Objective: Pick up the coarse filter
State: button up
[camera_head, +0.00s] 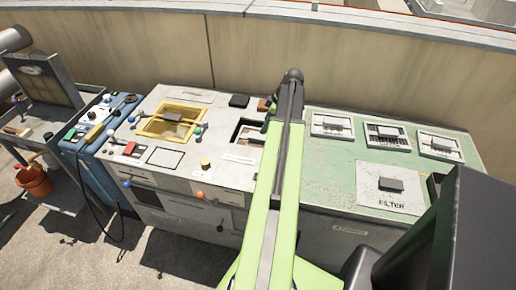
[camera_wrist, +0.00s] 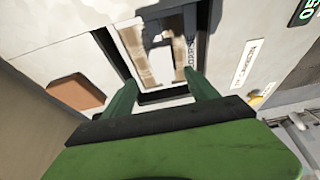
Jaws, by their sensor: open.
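In the wrist view a tan-and-white framed panel (camera_wrist: 136,52), which looks like the coarse filter, lies in a dark-edged rectangular opening. In the head view the panel (camera_head: 240,150) shows partly in the dark opening on the white cabinet, left of my arm. My gripper (camera_wrist: 158,92) is open, its two green fingers apart over the near end of the opening, with nothing between them. I cannot tell whether the fingers touch the panel. In the head view my arm hides most of the gripper.
Three framed panels (camera_head: 387,135) and a plate marked FILTER (camera_head: 388,195) lie on the green cabinet (camera_head: 325,180) at right. A yellow-edged opening (camera_head: 160,132) and knobs are on the white cabinet. A brown block (camera_wrist: 75,92) is left of the opening. A wall stands behind.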

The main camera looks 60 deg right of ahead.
aim_at(258, 135)
jog(key=b+x, duration=0.1)
jog(key=x, duration=0.1)
jog(key=shift+f, duration=0.35)
jog(key=shift+w+f, duration=0.1)
jog(key=shift+w, duration=0.05)
jog(key=shift+a, duration=0.1)
jog(key=b+x, duration=0.4)
jog(key=x, duration=0.1)
jog(key=shift+a+b, duration=0.2)
jog(key=shift+b, duration=0.2)
grip_shut()
